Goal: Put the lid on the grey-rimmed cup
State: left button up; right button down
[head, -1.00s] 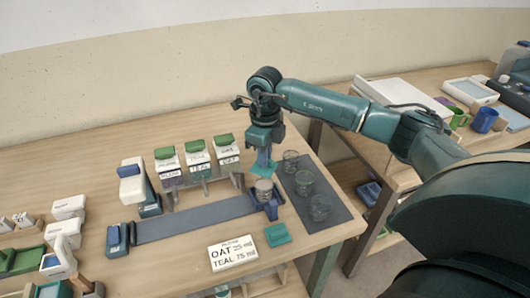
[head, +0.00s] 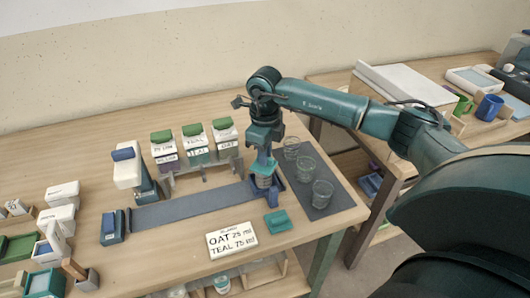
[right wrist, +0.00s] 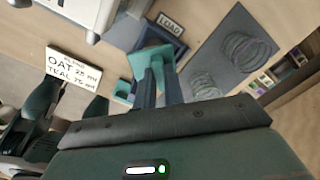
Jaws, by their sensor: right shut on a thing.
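My right gripper (head: 264,158) points down over the blue holder (head: 275,188) at the right end of the dark track. It also shows in the right wrist view (right wrist: 158,78), shut on a flat teal lid (right wrist: 145,62). My left gripper is not in view.
Clear cups (head: 322,194) stand on a dark mat right of the holder. A teal block (head: 278,222) and a sign (head: 232,239) lie in front. Labelled dispensers with green tops (head: 194,142) stand behind the dark track (head: 190,207).

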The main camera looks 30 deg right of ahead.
jog(key=shift+f, duration=0.35)
dwell(0.4)
jog(key=c, duration=1.4)
grip_release()
jog(key=shift+r, duration=0.1)
jog(key=shift+r+p, duration=2.2)
jog(key=shift+r, duration=1.3)
jog(key=shift+f, duration=0.1)
